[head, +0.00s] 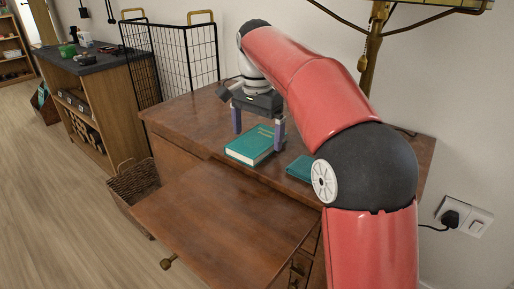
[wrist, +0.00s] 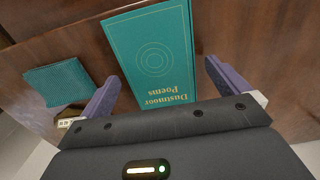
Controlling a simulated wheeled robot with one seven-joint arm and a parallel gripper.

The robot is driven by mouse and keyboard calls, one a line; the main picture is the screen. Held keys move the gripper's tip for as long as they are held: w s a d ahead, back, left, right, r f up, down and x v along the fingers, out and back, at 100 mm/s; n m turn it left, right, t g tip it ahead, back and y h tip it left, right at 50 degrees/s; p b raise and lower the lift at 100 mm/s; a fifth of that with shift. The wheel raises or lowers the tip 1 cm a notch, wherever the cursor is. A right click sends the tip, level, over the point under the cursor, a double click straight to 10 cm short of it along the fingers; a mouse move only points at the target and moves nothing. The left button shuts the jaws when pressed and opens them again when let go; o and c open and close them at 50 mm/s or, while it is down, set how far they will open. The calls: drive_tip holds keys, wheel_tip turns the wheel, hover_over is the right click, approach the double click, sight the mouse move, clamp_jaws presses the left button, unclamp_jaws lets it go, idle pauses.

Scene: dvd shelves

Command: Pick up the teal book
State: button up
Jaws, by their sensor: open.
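The teal book (head: 252,144) lies flat on top of the brown wooden cabinet, with pale page edges showing. In the wrist view the book (wrist: 152,55) shows gold rings and the title "Dustmoor Poems" on its cover. My gripper (head: 258,138) is open above the book, with one purple finger on each side of it in the picture. In the wrist view the gripper (wrist: 160,85) has its fingers apart, with the near end of the book between them. No contact with the book shows.
A second teal item (head: 301,168), textured in the wrist view (wrist: 57,84), lies near the book, partly behind my arm in the head view. A wooden leaf (head: 215,225) extends in front of the cabinet (head: 190,110). A black wire rack (head: 170,60) and a wicker basket (head: 133,182) stand left.

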drive_tip(key=shift+f, duration=0.5)
drive_tip(key=c, duration=1.1)
drive_tip(key=shift+o, duration=0.2)
drive_tip(key=shift+r, duration=0.1)
